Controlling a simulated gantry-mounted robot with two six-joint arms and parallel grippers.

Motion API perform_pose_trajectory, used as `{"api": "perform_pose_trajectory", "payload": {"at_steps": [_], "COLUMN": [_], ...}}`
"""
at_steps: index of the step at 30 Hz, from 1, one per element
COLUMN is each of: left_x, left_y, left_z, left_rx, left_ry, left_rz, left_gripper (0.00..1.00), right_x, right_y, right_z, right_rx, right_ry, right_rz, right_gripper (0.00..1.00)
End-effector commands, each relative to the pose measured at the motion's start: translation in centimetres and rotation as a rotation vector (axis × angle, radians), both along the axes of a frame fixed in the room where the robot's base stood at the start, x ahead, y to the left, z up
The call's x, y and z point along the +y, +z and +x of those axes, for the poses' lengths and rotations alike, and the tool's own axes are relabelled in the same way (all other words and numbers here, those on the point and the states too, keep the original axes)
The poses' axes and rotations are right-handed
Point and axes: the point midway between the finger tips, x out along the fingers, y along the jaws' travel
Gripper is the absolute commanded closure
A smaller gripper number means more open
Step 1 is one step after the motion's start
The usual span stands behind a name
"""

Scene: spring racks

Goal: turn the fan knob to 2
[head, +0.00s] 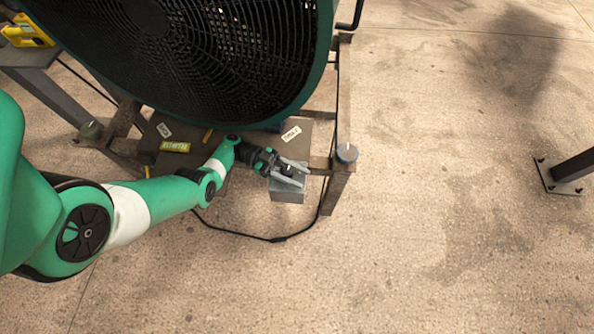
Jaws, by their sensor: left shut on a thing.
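The large fan (200,50) with a dark grille and green rim stands at the top of the head view on a metal frame. A small grey control box (289,195) sits at the frame's front, below the fan. My left gripper (292,173) is at the top of this box, shut on the fan knob, which is mostly hidden between the fingers. The knob's setting and any number marks cannot be read. My right gripper is not in view.
The frame's right post (338,185) stands just right of the box. A black cable (240,232) loops over the floor below. A yellow object (28,32) lies at the upper left. A dark post foot (562,177) is at the far right. The floor between is clear.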

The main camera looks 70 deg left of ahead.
Motion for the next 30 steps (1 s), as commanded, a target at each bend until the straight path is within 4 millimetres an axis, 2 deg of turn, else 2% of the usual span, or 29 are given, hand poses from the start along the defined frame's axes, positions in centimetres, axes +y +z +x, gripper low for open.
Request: {"api": "perform_pose_trajectory", "payload": {"at_steps": [15,16,20,30], "left_x": [-0.06,-0.06,-0.06,-0.05], "left_y": [-0.08,-0.08,-0.06,0.36], "left_z": [-0.03,-0.03,-0.03,-0.04], "left_rx": [0.002,0.002,0.002,0.001], "left_ry": [-0.019,-0.019,-0.019,-0.018], "left_rz": [0.001,0.001,0.001,0.001], "left_gripper": [1.0,0.48,0.25,0.24], "right_x": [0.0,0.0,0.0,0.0], "right_y": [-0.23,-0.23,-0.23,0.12], "right_z": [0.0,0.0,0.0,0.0], "right_rx": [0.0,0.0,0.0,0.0], "right_ry": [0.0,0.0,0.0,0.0], "right_rz": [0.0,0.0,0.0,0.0], "right_gripper": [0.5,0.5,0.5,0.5]}}
